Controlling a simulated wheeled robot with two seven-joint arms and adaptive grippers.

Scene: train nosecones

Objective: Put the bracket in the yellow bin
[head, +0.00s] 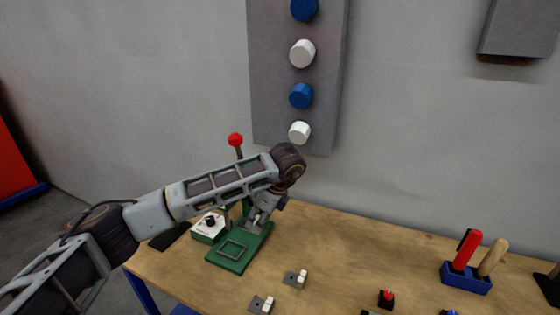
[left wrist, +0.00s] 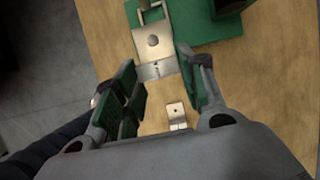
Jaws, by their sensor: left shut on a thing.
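My left gripper (head: 260,214) is beside the green press on the wooden table, its fingers partly hidden by my own arm. In the left wrist view the gripper (left wrist: 157,62) is shut on a bent metal bracket (left wrist: 153,42), which has a dark round spot in its flat face and a bent edge between the green-padded fingers. The held bracket is close to the green press base; I cannot tell whether they touch. The yellow bin is not in view. My right gripper is not in view.
The green press (head: 226,266) has a red-knobbed lever (head: 235,139). Two small brackets (head: 295,279) (head: 262,304) lie on the wooden table (head: 345,250). A blue holder (head: 466,280) with red and wooden handles stands at right. A grey wall panel carries blue and white knobs.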

